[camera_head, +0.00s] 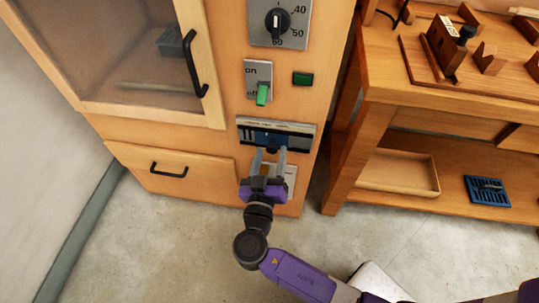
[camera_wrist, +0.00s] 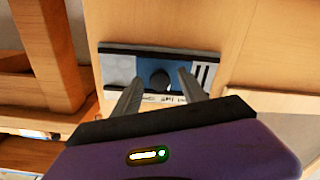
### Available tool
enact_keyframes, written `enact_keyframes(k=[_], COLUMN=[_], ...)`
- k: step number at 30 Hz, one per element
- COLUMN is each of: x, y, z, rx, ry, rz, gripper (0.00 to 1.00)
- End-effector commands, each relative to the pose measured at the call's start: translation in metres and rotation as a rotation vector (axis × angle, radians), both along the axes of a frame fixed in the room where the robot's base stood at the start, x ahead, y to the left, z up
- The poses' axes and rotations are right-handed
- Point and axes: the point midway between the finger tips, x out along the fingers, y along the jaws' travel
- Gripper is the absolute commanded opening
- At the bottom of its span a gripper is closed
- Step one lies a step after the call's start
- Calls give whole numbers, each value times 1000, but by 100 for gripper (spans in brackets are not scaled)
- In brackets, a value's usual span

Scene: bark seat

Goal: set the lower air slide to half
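A slide panel (camera_head: 299,130) with a dark slot, a blue band and a black knob (camera_head: 271,148) is on the front of the wooden cabinet. In the wrist view the panel (camera_wrist: 118,68) appears upside down, its knob (camera_wrist: 160,78) near mid-length in front of the blue part. My gripper (camera_head: 270,153) is open in front of the panel. In the wrist view the fingers of my gripper (camera_wrist: 159,78) stand on either side of the knob, with gaps showing. I cannot tell how near the fingertips are to the panel. The printed label is too small to read.
Above are a green-handled switch (camera_head: 262,94), a green button (camera_head: 303,78) and a dial (camera_head: 277,22). A pale plate (camera_head: 291,175) below is partly hidden by my gripper. A drawer (camera_head: 150,178) is at left, a wooden bench (camera_head: 385,75) at right. The floor in front is clear.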

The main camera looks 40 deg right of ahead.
Motion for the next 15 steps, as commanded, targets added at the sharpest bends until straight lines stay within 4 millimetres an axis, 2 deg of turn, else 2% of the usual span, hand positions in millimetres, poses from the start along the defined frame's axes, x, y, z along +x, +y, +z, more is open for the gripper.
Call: enact_keyframes(k=[8, 15], x=[-1, -19], y=[1, 24], z=[0, 0], rx=[0, 1], ry=[0, 1], rz=[0, 3], gripper=[50, 50])
